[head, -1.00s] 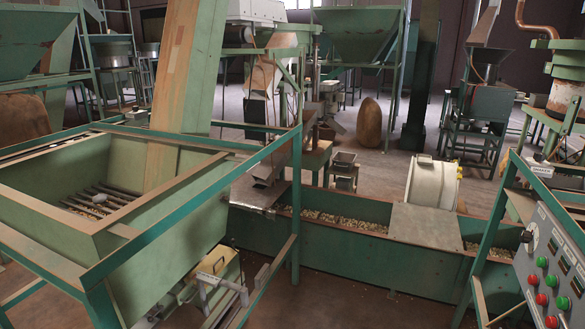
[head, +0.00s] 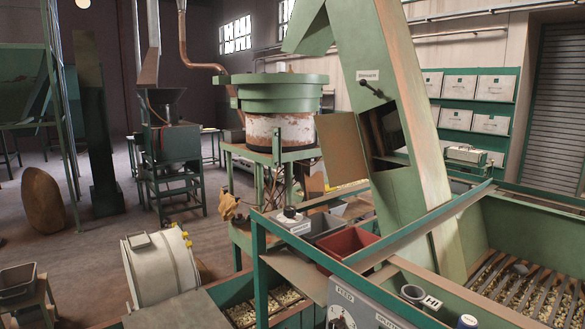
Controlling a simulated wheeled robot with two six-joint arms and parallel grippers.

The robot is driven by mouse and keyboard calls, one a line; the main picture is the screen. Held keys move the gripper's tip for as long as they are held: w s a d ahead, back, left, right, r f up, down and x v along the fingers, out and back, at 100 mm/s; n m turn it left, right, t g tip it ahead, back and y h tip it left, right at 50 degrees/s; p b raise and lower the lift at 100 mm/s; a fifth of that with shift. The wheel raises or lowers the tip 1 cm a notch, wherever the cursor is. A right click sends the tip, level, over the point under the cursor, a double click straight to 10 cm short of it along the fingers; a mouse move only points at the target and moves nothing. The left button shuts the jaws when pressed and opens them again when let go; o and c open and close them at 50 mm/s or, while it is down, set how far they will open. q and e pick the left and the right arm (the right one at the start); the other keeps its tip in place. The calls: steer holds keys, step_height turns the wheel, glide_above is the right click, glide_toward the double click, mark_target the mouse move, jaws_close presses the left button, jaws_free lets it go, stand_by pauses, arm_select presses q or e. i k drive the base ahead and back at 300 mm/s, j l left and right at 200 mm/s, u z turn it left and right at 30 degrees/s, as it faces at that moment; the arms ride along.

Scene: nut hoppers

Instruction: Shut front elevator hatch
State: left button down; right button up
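A green slanted elevator leg (head: 410,165) rises from a green hopper at the right of the head view. A dark opening (head: 391,128) shows in its front face. A flat brownish hatch panel (head: 343,149) stands swung out to the left of this opening, so the hatch is open. A small dark handle (head: 372,89) and a white label (head: 367,74) sit on the leg above the opening. Neither of my grippers is in view.
A green frame (head: 350,252) with a red bin (head: 346,247) and a control panel (head: 360,308) stands in front of the elevator. A slatted hopper (head: 518,238) of nuts is at right. A white drum (head: 162,268) stands at lower left.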

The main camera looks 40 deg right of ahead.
mark_target(341, 149)
steer(key=i+z, duration=0.1)
steer(key=i, duration=0.35)
steer(key=i+j+z, duration=0.15)
steer(key=i, duration=0.3)
